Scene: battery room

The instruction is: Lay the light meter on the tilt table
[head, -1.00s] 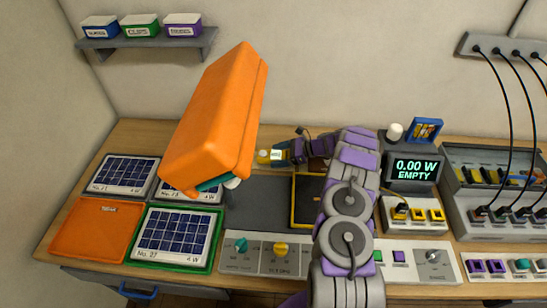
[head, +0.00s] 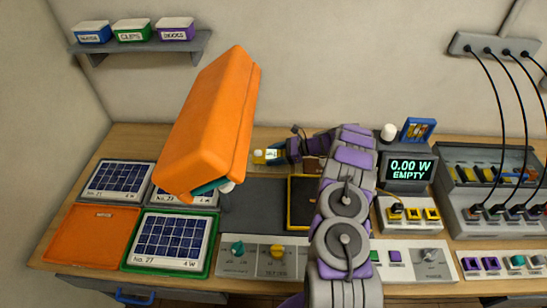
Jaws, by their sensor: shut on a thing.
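My gripper (head: 279,153) is shut on a small yellow light meter (head: 259,157) with a pale face, and holds it near the back of the bench. The fingers are small and partly hidden in the view. The tilt table seems to be the flat dark grey plate (head: 262,204) behind a panel with a teal and a yellow knob. Its left part is partly hidden by the orange lamp. The meter shows beyond the plate's back edge in the picture, apparently above the bench; its exact height I cannot tell.
A large orange lamp head (head: 210,120) hangs over the left side. Solar panels (head: 168,240) and an orange mat (head: 92,234) lie at left. A yellow-edged dark frame (head: 301,202) lies right of the plate, partly behind my arm. A meter reading "0.00 W EMPTY" (head: 408,169) stands right.

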